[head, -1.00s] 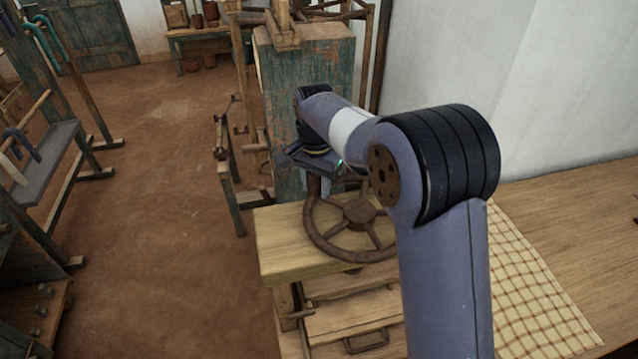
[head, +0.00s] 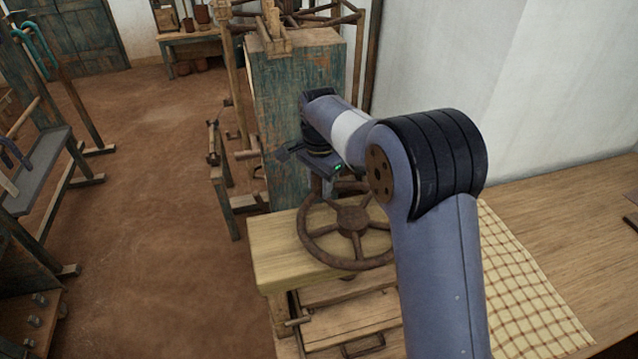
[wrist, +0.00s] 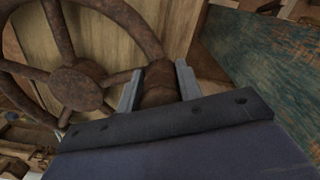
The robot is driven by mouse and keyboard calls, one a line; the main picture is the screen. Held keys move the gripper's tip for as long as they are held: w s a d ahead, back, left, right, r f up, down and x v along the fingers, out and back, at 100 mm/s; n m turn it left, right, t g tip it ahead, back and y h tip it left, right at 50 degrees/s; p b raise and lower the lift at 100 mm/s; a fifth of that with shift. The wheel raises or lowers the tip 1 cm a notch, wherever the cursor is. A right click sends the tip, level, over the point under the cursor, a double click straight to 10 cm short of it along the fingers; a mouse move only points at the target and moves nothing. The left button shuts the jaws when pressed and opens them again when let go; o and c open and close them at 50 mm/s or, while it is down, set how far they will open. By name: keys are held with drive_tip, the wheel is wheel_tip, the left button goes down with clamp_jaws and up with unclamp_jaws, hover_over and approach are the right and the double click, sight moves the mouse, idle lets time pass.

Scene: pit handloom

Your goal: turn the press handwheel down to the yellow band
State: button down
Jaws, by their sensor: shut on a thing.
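The rusty brown handwheel (head: 353,219) lies above a pale wooden board in front of the green press post in the head view. Its hub and several spokes also show at the left of the wrist view (wrist: 76,88). My gripper (head: 318,182) is at the far left part of the wheel's rim. In the wrist view, my gripper's two grey fingers (wrist: 159,84) stand either side of a brown rounded part of the wheel and are shut on it. I cannot make out a yellow band in any view.
The pale wooden board (head: 275,262) sits under the wheel. The worn green wooden post (head: 285,110) stands close behind my gripper. A checked cloth (head: 515,290) lies on the table to the right. Racks stand at the left, with open earth floor (head: 130,220) between.

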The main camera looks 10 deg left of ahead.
drive_tip(key=shift+w+r, duration=0.2)
drive_tip(key=shift+w, duration=0.05)
drive_tip(key=c, duration=1.3)
unclamp_jaws()
drive_tip(key=shift+c, duration=0.2)
drive_tip(key=shift+o, duration=1.4)
drive_tip(key=shift+f, duration=0.15)
wheel_tip(320, 180, up, 11)
drive_tip(key=shift+f+b, duration=0.1)
drive_tip(key=shift+b, duration=0.7)
drive_tip(key=shift+f, duration=0.1)
wheel_tip(320, 180, down, 11)
drive_tip(key=shift+s+r+p, duration=0.1)
drive_tip(key=shift+p, duration=0.65)
drive_tip(key=shift+s, duration=0.1)
